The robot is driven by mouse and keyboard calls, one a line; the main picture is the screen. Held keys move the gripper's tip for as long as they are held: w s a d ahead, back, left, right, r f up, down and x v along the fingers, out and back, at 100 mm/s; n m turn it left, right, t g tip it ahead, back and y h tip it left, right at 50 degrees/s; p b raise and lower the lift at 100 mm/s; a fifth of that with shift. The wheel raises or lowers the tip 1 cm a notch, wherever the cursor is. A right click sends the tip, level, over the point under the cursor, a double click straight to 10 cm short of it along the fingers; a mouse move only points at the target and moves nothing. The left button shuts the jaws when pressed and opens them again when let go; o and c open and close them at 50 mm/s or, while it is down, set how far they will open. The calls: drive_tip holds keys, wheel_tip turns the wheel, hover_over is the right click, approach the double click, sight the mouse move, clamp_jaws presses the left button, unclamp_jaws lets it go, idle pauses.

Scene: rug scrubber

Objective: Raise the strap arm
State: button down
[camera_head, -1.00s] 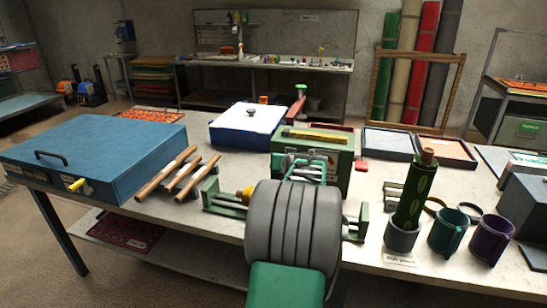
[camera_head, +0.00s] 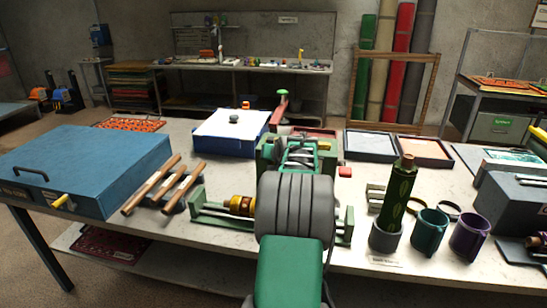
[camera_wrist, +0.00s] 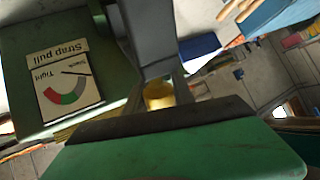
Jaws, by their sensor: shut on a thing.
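The green strap machine (camera_head: 268,150) stands on the bench behind my arm, which hides much of its top and front. In the wrist view its green body (camera_wrist: 30,85) carries a "Strap pull" dial (camera_wrist: 68,95), seen upside down, with Slack and Tight marks. My gripper (camera_head: 300,150) is over the machine, partly hidden by my own grey arm link. In the wrist view a small yellow piece (camera_wrist: 158,96), which looks like the grip of the strap arm, sits at my gripper (camera_wrist: 158,85), shut on it. The rest of the strap arm is hidden, so its angle cannot be told.
A blue case (camera_head: 85,165) and wooden rods (camera_head: 165,185) lie left. A white-topped blue box (camera_head: 232,130) is behind. A dark green bottle (camera_head: 398,195) and cups (camera_head: 430,230) stand close on the right. A green stand with a yellow roller (camera_head: 240,205) is beside my arm.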

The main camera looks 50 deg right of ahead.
drive_tip(key=c, duration=1.2)
unclamp_jaws()
drive_tip(key=shift+d+f, duration=0.15)
drive_tip(key=shift+f, duration=0.1)
drive_tip(key=shift+o, duration=0.7)
drive_tip(key=shift+r, duration=0.1)
drive_tip(key=b+v, duration=0.1)
drive_tip(key=v, duration=0.7)
drive_tip(key=shift+b, duration=0.35)
drive_tip(key=shift+w, duration=0.1)
